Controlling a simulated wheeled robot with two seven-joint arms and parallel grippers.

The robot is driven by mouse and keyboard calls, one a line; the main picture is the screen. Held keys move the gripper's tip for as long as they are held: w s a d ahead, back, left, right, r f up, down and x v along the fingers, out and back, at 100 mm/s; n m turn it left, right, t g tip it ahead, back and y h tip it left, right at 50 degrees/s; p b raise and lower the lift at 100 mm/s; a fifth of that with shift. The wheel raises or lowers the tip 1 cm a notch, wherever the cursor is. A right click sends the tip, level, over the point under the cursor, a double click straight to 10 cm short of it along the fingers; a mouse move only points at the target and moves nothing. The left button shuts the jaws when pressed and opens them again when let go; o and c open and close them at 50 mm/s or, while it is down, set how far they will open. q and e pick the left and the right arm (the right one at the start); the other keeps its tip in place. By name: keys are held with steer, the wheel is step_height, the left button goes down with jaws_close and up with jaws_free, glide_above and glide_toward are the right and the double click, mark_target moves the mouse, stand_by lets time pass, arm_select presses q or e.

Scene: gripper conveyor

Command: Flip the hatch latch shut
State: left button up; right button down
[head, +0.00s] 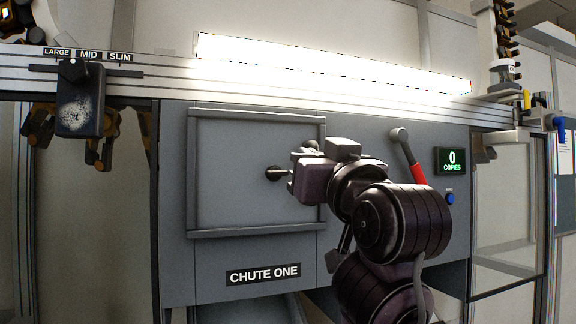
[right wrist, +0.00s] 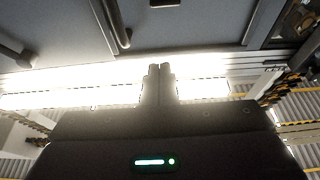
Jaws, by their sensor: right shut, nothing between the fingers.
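The hatch is a grey framed square panel (head: 235,165) in the grey wall above the "CHUTE ONE" label. My left gripper is not in view.
A lever with a red grip (head: 417,172) stands right of the hatch, close to my right arm. A green counter display (head: 451,161) and a blue button (head: 450,198) are farther right. A bright light bar (head: 330,65) and a rail run above. A black box (head: 80,105) hangs at left.

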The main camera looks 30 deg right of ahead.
step_height(320, 180, up, 3)
steer(key=p, duration=0.5)
glide_above(277, 173)
steer(key=s+d, duration=0.1)
steer(key=s, duration=0.1)
steer(key=shift+r, duration=0.2)
steer(key=f, duration=0.3)
steer(key=shift+w+d+f, duration=0.1)
steer(key=shift+w, duration=0.15)
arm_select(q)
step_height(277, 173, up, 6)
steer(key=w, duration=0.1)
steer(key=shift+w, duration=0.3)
arm_select(e)
steer(key=shift+s+f, duration=0.15)
steer(key=shift+f, duration=0.45)
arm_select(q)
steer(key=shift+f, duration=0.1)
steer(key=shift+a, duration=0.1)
arm_select(e)
steer(key=shift+d, duration=0.2)
steer(key=shift+a, duration=0.3)
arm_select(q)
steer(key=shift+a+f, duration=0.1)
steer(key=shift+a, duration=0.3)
arm_select(e)
steer(key=shift+d, duration=0.1)
steer(key=shift+d+f, duration=0.1)
steer(key=shift+d, duration=0.05)
